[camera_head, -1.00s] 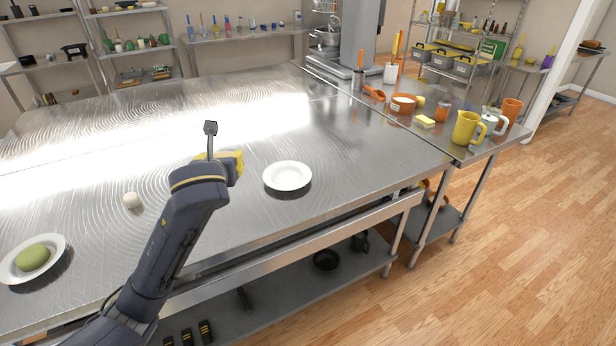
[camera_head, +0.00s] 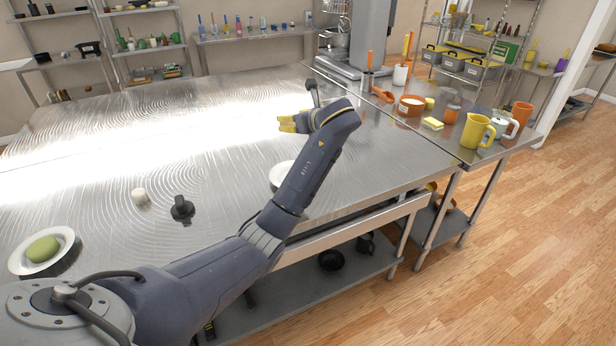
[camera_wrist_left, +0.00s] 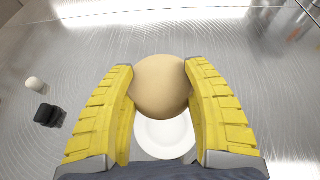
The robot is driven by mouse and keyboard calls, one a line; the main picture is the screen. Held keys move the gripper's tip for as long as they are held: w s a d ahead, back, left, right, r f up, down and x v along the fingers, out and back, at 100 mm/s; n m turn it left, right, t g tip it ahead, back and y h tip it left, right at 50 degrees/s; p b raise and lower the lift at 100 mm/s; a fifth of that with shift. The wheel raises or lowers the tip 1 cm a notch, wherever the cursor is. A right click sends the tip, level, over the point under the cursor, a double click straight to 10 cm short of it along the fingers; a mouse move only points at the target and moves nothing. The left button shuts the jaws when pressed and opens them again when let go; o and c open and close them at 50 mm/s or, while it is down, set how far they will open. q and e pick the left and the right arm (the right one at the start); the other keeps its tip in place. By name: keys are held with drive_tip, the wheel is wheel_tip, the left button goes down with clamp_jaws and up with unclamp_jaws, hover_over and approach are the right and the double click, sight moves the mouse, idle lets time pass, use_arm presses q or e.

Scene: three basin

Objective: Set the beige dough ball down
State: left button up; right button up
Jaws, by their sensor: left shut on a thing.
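My left gripper (camera_head: 288,124) is shut on the beige dough ball (camera_wrist_left: 160,86), which sits between its yellow fingers in the left wrist view. In the head view the ball is hidden by the gripper. A white plate (camera_head: 278,176) lies on the steel table, partly covered by my left forearm. The ball appears held above the table; the exact height is hard to tell. My right gripper is not in view.
A green dough ball (camera_head: 43,249) lies on another white plate (camera_head: 70,240) at the left. A small white cylinder (camera_head: 140,196) and a black object (camera_head: 182,208) stand on the table (camera_head: 120,150). A yellow pitcher (camera_head: 475,131) and orange containers crowd the right-hand table.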

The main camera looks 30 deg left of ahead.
use_arm(q)
wheel_tip(320, 180, down, 19)
drive_tip(key=shift+s+a+f, duration=0.15)
idle(0.6)
drive_tip(key=shift+f, duration=0.2)
drive_tip(key=o, duration=1.2)
drive_tip(key=shift+o, duration=0.2)
drive_tip(key=shift+r, duration=0.15)
drive_tip(key=v, duration=1.2)
